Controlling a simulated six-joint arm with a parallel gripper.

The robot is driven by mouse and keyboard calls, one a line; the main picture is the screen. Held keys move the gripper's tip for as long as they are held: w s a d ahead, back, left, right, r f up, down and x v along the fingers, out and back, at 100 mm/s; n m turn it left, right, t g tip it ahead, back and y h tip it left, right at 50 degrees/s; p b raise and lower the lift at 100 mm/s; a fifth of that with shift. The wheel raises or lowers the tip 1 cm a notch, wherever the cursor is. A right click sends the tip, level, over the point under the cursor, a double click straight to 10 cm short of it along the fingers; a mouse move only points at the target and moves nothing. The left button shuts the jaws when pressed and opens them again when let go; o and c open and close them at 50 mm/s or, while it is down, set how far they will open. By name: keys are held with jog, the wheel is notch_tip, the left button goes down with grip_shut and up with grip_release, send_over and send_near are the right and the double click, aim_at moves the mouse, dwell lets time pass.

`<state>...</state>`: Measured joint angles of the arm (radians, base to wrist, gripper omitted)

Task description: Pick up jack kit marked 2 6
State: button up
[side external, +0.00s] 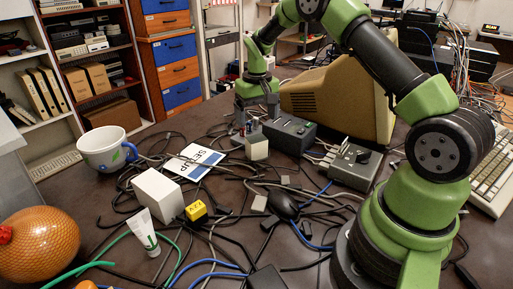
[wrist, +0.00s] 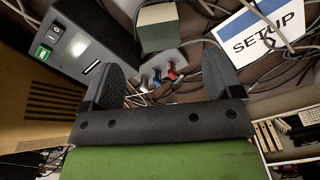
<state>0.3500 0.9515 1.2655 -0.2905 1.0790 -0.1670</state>
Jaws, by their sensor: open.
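No marking 2 6 is legible in either view, so I cannot tell for sure which thing is the jack kit. A small grey piece with red and blue parts (wrist: 163,76) shows between the fingers in the wrist view. It also shows under my gripper in the side view (side external: 243,138), partly hidden. My gripper (side external: 257,117) points down above the table, its fingers apart. In the wrist view my gripper (wrist: 163,75) has a wide gap between its fingers. No grip on the grey piece shows.
A pale cube (side external: 257,149) and a dark switch box (side external: 290,134) stand close to my gripper. A SETUP card (side external: 194,162), mug (side external: 107,149), white box (side external: 157,194) and yellow cube (side external: 196,211) lie to the left. Loose cables cover much of the table.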

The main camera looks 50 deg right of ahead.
aim_at(258, 139)
notch_tip(258, 139, down, 10)
jog(key=shift+s+r, duration=0.1)
dwell(0.4)
jog(key=c, duration=1.1)
jog(key=shift+o, duration=0.2)
